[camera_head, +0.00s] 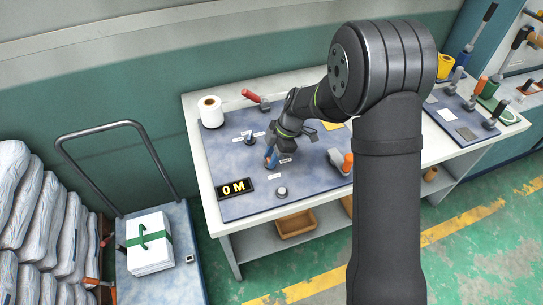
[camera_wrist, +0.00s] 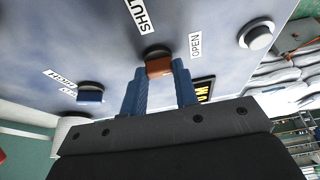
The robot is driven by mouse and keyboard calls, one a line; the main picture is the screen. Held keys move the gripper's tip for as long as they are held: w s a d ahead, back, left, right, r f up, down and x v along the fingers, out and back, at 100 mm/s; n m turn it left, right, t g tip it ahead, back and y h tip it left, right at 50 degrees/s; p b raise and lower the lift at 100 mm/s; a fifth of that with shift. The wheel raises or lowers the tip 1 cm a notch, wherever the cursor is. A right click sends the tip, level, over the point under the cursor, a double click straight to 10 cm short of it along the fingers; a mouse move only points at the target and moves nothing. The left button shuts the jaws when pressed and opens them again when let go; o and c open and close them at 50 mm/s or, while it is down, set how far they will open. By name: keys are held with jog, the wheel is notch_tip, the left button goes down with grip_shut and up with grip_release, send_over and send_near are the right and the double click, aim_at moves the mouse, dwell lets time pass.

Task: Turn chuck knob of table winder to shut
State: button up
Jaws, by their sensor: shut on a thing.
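The chuck knob (camera_wrist: 158,67) is an orange-brown bar on a dark round base, set in the blue-grey panel (camera_wrist: 110,45). My gripper (camera_wrist: 158,82) has its two blue fingers on either side of the knob and is shut on it. The "SHUT" label (camera_wrist: 141,14) and the "OPEN" label (camera_wrist: 195,45) lie on the panel near the knob. I cannot tell clearly which label the knob points to. In the head view my gripper (camera_head: 270,158) is down at the left-middle of the blue-grey board (camera_head: 240,207), and the knob is mostly hidden there.
A blue knob (camera_wrist: 90,93) and a silver round knob (camera_wrist: 257,37) stand either side of the chuck knob. A black "0 M" display (camera_head: 235,189) sits on the board's left edge. A white roll (camera_head: 210,112) and a red-handled part (camera_head: 256,99) are at the back.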

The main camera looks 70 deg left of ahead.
jog(key=shift+o, duration=0.2)
jog(key=m+y, duration=0.1)
jog(key=m, duration=0.3)
jog(key=shift+d+y, duration=0.1)
jog(key=shift+y, duration=0.3)
jog(key=m, duration=0.2)
jog(key=m+t+y, duration=0.1)
jog(key=m, duration=0.1)
jog(key=shift+s+d+m, duration=0.1)
jog(key=shift+s+m, duration=0.05)
jog(key=shift+m, duration=0.15)
jog(key=m, duration=0.2)
jog(key=m+t+y, duration=0.1)
jog(key=m, duration=0.1)
jog(key=shift+s+t, duration=0.1)
jog(key=shift+t, duration=0.2)
jog(key=shift+r+m+t+y, duration=0.15)
jog(key=shift+m+t, duration=0.25)
jog(key=shift+m, duration=0.75)
jog(key=shift+f+m+t+y, duration=0.1)
jog(key=shift+m+t+y, duration=0.25)
jog(key=shift+m, duration=0.8)
jog(key=shift+c, duration=0.2)
jog(key=shift+m, duration=0.3)
jog(key=o, duration=1)
jog(key=shift+d, duration=0.1)
